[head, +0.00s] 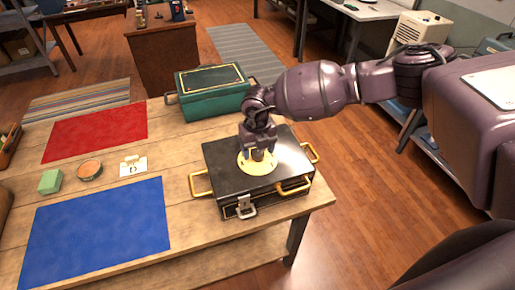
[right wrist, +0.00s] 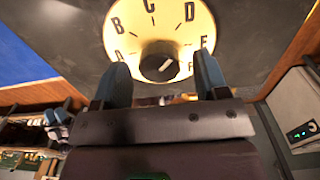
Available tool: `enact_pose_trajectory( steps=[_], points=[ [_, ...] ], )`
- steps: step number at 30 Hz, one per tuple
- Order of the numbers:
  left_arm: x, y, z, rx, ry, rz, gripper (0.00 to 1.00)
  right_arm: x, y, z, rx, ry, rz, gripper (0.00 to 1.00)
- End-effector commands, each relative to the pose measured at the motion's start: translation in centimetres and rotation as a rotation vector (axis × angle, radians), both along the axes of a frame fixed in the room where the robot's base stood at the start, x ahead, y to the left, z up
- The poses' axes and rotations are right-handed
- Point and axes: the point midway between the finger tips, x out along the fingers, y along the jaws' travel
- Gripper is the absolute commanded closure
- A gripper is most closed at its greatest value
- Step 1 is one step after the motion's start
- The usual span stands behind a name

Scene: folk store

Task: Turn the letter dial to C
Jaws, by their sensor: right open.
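A black case (head: 232,160) with brass handles sits near the right end of the wooden table. On its lid is a round cream dial plate (right wrist: 123,28) with black letters around its edge. C is at the top in the right wrist view. In the head view the right gripper (head: 258,151) hides part of the dial. My left gripper is not in view.
A green box (head: 212,95) stands behind the case. A red mat (head: 95,132), a blue mat (head: 98,235), a green block (head: 50,181), a round tin (head: 90,169) and a small white card (head: 133,166) lie to the left. A latch (head: 245,205) is on the case front.

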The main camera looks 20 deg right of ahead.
Motion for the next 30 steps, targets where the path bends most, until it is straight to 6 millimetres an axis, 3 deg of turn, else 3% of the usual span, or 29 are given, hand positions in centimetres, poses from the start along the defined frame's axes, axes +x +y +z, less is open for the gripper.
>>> enact_pose_trajectory(
  steps=[12, 21, 30],
  points=[
    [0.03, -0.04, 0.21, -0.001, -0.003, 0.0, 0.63, -0.02, 0.0, -0.66, 0.001, 0.0, 0.0, 0.34],
    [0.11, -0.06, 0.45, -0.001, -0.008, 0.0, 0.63, -0.02, 0.0, -0.62, 0.001, 0.0, 0.0, 0.8],
    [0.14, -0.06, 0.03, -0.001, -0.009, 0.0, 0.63, -0.01, -0.01, -0.69, 0.0, 0.0, 0.035, 0.82]
  ],
)
